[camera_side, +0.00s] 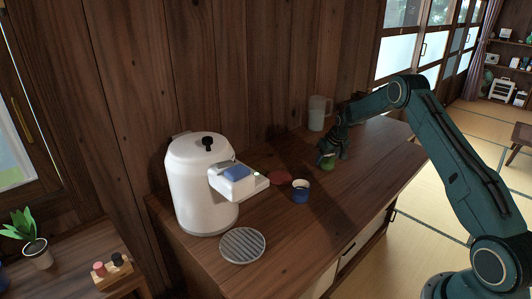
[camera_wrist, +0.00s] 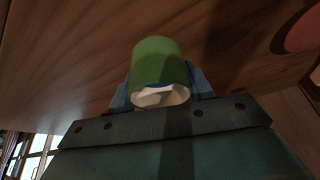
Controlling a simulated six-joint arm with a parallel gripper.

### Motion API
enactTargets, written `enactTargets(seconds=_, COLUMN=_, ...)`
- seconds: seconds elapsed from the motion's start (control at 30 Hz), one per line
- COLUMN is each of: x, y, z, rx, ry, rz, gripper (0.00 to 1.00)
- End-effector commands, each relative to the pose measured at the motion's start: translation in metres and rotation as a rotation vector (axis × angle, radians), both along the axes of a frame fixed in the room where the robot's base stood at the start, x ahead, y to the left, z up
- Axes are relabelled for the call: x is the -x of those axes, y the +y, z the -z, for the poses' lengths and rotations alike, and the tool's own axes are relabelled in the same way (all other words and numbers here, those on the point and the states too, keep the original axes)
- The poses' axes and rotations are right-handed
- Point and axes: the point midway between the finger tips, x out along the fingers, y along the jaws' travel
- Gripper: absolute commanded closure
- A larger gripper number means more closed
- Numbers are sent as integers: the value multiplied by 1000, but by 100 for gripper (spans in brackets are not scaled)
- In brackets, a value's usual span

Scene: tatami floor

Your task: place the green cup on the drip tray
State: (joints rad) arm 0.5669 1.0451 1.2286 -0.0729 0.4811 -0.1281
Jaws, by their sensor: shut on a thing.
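The green cup (camera_wrist: 160,65) is between the two blue-grey fingers of my gripper (camera_wrist: 160,88) in the wrist view. My gripper is shut on it. In the side view my gripper (camera_side: 329,156) points down over the wooden counter, and the green cup (camera_side: 328,164) shows only partly below it. I cannot tell whether the cup touches the counter. The drip tray (camera_side: 242,246) is a round grey slatted disc. It lies bare at the front left of the counter, below the white machine's spout, well to the left of my gripper.
A white dispenser (camera_side: 198,185) with a blue lever stands behind the tray. A blue cup (camera_side: 300,191) and a flat red disc (camera_side: 280,177) lie between my gripper and the tray. A pale mug (camera_side: 319,112) stands at the back. The counter's front right is clear.

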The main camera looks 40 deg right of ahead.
Motion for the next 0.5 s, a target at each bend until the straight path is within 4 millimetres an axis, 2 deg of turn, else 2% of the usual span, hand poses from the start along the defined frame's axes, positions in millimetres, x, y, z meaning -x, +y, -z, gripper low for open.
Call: enactTargets(seconds=0.5, x=0, y=0, z=7, rx=1, ry=-2, rz=0, gripper=73)
